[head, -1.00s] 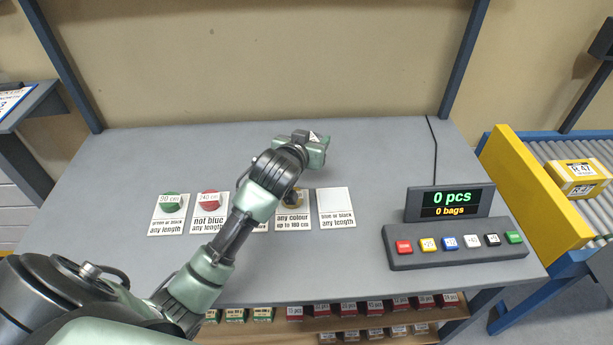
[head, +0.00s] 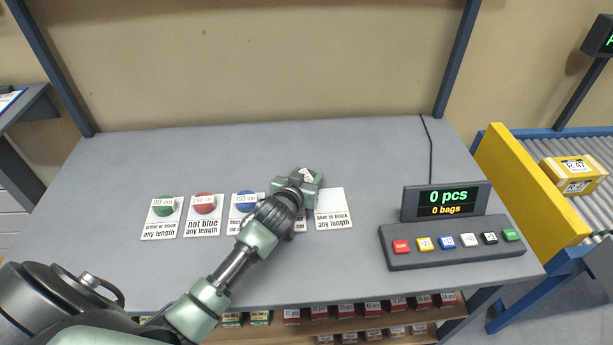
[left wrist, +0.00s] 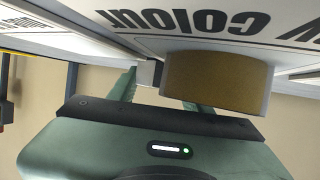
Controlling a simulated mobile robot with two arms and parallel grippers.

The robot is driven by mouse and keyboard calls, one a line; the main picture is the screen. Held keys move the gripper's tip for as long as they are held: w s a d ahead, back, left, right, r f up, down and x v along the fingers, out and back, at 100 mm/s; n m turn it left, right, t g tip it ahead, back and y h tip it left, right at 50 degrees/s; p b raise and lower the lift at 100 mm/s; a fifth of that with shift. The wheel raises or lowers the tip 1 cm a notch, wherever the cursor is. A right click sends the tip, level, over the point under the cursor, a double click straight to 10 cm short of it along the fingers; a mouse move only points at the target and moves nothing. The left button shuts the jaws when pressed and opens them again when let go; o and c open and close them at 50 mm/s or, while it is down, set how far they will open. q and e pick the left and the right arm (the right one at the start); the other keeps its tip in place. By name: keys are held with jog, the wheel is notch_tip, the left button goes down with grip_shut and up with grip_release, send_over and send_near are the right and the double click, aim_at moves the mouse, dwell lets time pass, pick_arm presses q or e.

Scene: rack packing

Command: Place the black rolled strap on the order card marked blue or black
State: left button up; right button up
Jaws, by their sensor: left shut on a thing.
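My left gripper (head: 308,178) is low over the table at the top left of the order card marked blue or black (head: 334,209). That card's visible face is bare. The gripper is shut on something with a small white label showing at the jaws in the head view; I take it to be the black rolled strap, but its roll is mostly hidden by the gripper. In the left wrist view, a small pale and dark piece (left wrist: 150,74) shows by the fingers, partly behind a tan roll (left wrist: 215,82). My right gripper is not in view.
Green (head: 163,206), red (head: 205,204) and blue (head: 246,201) rolls lie on the cards to the left. The tan roll is on the any colour card (left wrist: 200,25), close to my gripper. A button console (head: 450,240) stands right. The table's back is clear.

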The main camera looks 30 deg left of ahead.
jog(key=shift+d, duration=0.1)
pick_arm(q)
jog(key=shift+f, duration=0.15)
jog(key=o, duration=1.4)
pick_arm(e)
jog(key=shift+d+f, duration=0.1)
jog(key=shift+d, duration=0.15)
